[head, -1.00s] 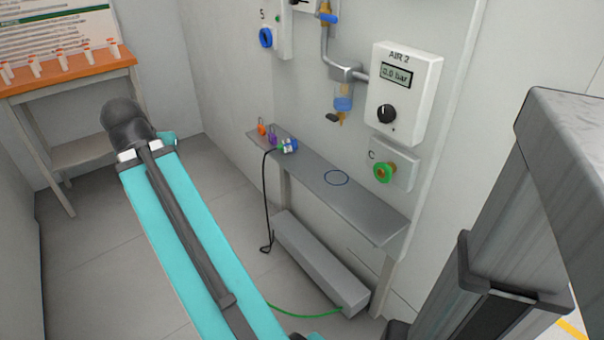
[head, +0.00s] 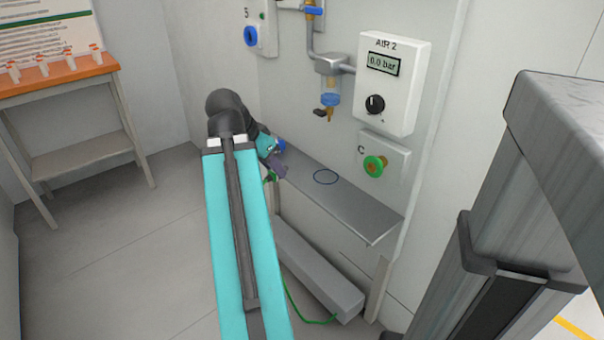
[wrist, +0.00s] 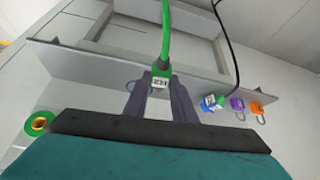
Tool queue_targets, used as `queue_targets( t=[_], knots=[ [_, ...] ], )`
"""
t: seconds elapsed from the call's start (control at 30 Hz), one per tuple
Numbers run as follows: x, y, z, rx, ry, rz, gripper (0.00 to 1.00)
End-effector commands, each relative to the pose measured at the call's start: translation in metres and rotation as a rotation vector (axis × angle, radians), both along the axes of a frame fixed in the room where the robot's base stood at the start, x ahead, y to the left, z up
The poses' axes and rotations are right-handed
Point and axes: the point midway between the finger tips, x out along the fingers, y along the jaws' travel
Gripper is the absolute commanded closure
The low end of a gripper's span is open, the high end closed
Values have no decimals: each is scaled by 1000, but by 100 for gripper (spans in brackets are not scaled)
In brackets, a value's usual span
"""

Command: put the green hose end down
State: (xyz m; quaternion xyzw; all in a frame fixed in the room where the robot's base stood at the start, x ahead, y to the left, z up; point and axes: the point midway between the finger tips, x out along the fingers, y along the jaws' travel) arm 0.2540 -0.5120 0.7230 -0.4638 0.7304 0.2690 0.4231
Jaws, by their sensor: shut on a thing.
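My gripper (wrist: 161,98) is shut on the green hose end (wrist: 161,70), which carries a white label, in the wrist view. The green hose (wrist: 166,28) runs away from it towards the top of that view. In the head view my gripper (head: 276,168) is by the left part of the grey shelf (head: 345,205), largely hidden by my arm. A blue ring mark (head: 325,177) lies on the shelf to its right. In the wrist view the ring (wrist: 137,84) shows partly behind my left finger. I cannot tell whether the hose end touches the shelf.
A blue-green connector (wrist: 211,103) with a black hose, a purple piece (wrist: 237,104) and an orange piece (wrist: 257,108) are at one shelf end. The green port C (head: 375,166) and the AIR 2 box (head: 393,85), reading 0.0 bar, are on the wall. The shelf's right part is clear.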

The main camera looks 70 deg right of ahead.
Motion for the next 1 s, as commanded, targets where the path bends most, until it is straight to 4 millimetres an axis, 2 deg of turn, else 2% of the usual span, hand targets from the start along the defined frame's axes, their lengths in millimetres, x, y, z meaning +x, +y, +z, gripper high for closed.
queue_targets(
  t=[0.03,0.1,0.3,1.0],
  knots=[
    [-12,-4,-3,-1,0,-37,100],
    [-24,-7,-4,0,-1,-76,100],
    [-42,-10,-6,0,0,-131,100],
    [-40,-17,-2,1,1,-134,100]
  ],
)
